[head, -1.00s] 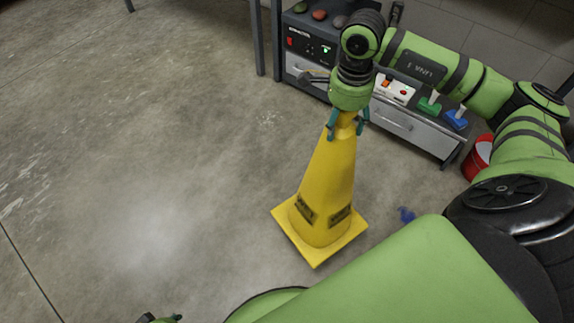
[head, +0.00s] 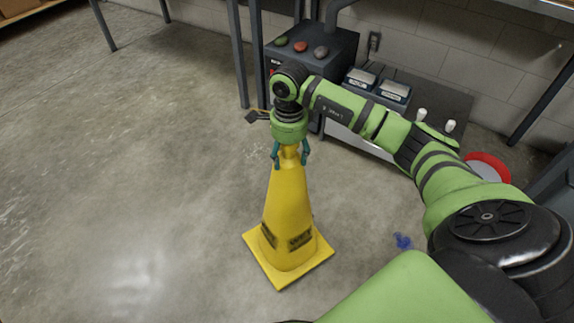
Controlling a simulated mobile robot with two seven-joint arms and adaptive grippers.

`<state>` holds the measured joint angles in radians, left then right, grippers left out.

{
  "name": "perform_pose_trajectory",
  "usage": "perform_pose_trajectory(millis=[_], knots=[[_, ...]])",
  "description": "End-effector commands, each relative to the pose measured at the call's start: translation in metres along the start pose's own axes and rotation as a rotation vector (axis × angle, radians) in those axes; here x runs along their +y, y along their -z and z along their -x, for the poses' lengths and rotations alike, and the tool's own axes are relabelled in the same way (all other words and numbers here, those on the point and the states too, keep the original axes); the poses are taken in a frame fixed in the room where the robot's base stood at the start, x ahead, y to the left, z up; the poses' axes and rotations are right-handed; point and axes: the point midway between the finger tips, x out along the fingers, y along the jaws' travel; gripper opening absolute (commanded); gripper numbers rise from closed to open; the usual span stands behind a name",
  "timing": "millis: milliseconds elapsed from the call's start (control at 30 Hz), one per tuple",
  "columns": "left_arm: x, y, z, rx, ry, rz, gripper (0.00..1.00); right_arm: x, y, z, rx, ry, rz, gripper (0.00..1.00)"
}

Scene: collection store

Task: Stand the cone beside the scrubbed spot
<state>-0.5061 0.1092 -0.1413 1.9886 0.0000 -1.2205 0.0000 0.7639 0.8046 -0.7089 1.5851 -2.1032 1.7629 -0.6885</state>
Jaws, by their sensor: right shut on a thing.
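The yellow cone (head: 288,205) is upright in the middle of the head view, with dark labels near its square base. My right gripper (head: 290,158) is above it, its teal fingers shut around the cone's narrow top. I cannot tell whether the base touches the floor or hangs just above it. A pale, shiny patch (head: 138,275) on the concrete floor, which looks like the scrubbed spot, lies to the left of the cone with bare floor between them. My left gripper is not in view.
A dark control box (head: 312,48) with coloured buttons and a low bench stand behind my right arm. A red round object (head: 488,166) is at the right. A small blue item (head: 402,241) lies on the floor right of the cone. The floor at left is clear.

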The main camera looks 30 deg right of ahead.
Motion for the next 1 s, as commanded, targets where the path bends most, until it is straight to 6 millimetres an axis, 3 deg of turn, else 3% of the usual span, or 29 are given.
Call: perform_pose_trajectory(millis=[133, 400, 800, 833, 900, 1000], knots=[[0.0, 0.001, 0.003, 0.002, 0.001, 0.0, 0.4, -0.003, -0.004, -0.005, 0.0, 0.002, 0.001, 0.04], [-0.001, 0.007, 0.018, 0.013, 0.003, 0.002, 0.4, -0.003, -0.004, -0.038, -0.001, 0.002, 0.0, 0.04], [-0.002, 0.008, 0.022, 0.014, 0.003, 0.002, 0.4, -0.004, -0.004, -0.043, -0.001, 0.004, 0.001, 0.04], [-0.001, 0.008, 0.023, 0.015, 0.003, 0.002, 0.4, -0.002, -0.004, -0.045, 0.001, 0.0, 0.001, 0.67], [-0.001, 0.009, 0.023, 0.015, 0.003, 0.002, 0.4, -0.002, -0.004, -0.044, 0.002, 0.0, 0.001, 0.87], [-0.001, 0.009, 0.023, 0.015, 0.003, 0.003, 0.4, -0.002, -0.003, -0.044, 0.002, 0.0, 0.001, 0.87]])
